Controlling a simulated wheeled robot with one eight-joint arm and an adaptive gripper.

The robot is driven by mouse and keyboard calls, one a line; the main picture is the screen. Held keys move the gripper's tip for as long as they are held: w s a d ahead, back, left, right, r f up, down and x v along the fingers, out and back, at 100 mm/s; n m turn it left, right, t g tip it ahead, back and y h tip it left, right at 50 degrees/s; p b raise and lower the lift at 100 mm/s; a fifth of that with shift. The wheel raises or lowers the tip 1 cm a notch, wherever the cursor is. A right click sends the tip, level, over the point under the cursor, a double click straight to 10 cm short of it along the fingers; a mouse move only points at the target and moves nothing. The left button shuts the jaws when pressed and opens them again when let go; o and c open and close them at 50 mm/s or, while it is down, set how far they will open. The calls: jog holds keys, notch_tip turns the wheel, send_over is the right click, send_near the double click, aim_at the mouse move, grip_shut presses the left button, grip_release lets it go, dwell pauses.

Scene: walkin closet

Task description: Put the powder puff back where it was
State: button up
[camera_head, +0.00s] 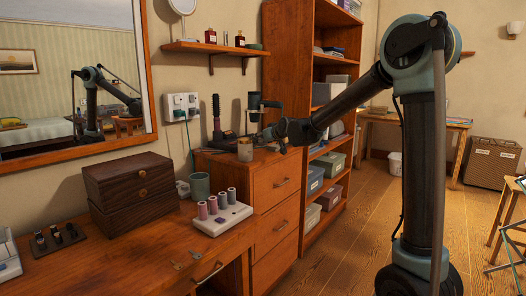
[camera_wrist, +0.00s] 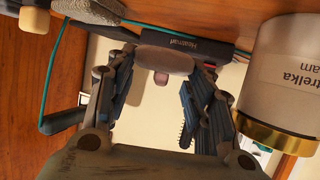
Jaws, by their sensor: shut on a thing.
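The powder puff (camera_wrist: 165,61) is a mauve, rounded pad with a small pinkish nub, at the top middle of the wrist view. My gripper (camera_wrist: 168,68) is shut on it, with the puff across the fingertips. In the head view my gripper (camera_head: 268,133) is low over the top of the wooden drawer unit (camera_head: 262,166), beside a small jar (camera_head: 245,152). I cannot make out the puff in that view. A white jar with a gold band (camera_wrist: 290,75) stands close at the right of the wrist view.
A dark tool marked "Heatrail" (camera_wrist: 188,44) and a teal cord (camera_wrist: 62,62) lie near the puff in the wrist view. A wall shelf (camera_head: 213,48) hangs above. The floor (camera_head: 350,225) right of the drawers is clear.

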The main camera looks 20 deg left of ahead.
jog(key=shift+f, duration=2.05)
jog(key=o, duration=0.8)
jog(key=shift+v, duration=6.05)
